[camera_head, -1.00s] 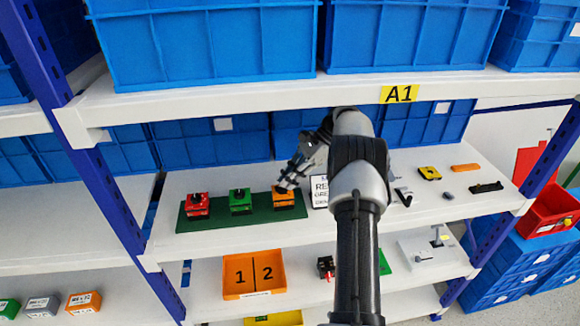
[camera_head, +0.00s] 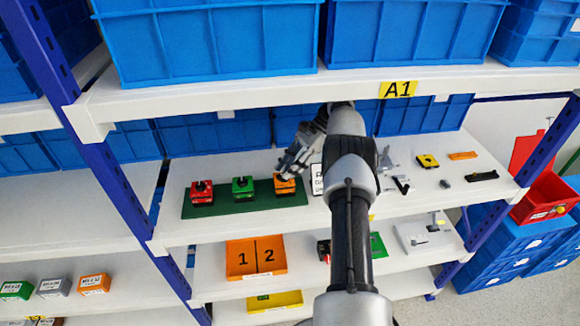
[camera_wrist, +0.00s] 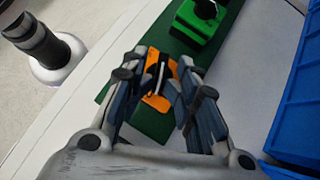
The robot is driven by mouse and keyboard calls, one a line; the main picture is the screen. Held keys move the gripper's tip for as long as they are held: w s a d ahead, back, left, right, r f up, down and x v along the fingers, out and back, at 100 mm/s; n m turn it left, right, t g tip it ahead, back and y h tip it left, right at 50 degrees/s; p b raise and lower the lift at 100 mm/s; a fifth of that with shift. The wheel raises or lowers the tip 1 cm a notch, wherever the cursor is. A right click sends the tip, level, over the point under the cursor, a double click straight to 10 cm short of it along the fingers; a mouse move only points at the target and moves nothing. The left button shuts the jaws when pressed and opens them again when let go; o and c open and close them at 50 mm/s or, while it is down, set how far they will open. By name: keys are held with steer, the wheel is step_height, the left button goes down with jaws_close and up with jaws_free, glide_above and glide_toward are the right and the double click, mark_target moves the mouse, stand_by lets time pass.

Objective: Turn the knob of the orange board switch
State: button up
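The orange board switch (camera_head: 285,187) is the rightmost of three switches on a green board (camera_head: 232,203) on the middle shelf. My gripper (camera_head: 284,169) is right over it and hides part of its top. In the wrist view the orange switch (camera_wrist: 157,100) lies between my gripper's fingers (camera_wrist: 164,62). Its dark knob with a pale edge (camera_wrist: 160,76) stands between the two fingers. The fingers are apart, one on each side of the knob, with orange showing in the gap. Contact with the knob cannot be told.
A green switch (camera_head: 243,187) and a red switch (camera_head: 202,193) sit to the left on the same board. A white sign (camera_head: 317,180) stands close on the right. Blue bins (camera_head: 240,130) line the back, and the upper shelf edge (camera_head: 240,97) runs above.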

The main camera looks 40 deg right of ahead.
stand_by(0.8)
steer(key=shift+f+b, duration=0.1)
steer(key=shift+b, duration=0.85)
steer(key=m+t+b, duration=0.1)
steer(key=b, duration=0.1)
steer(key=shift+f+b, duration=0.1)
steer(key=shift+b, duration=0.3)
steer(key=m+t+b, duration=0.1)
steer(key=b, duration=0.4)
steer(key=shift+s+m, duration=0.15)
steer(key=shift+m, duration=0.15)
steer(key=m+t+h+b, duration=0.1)
steer(key=b, duration=0.7)
steer(key=shift+s+m, duration=0.15)
steer(key=shift+m, duration=0.25)
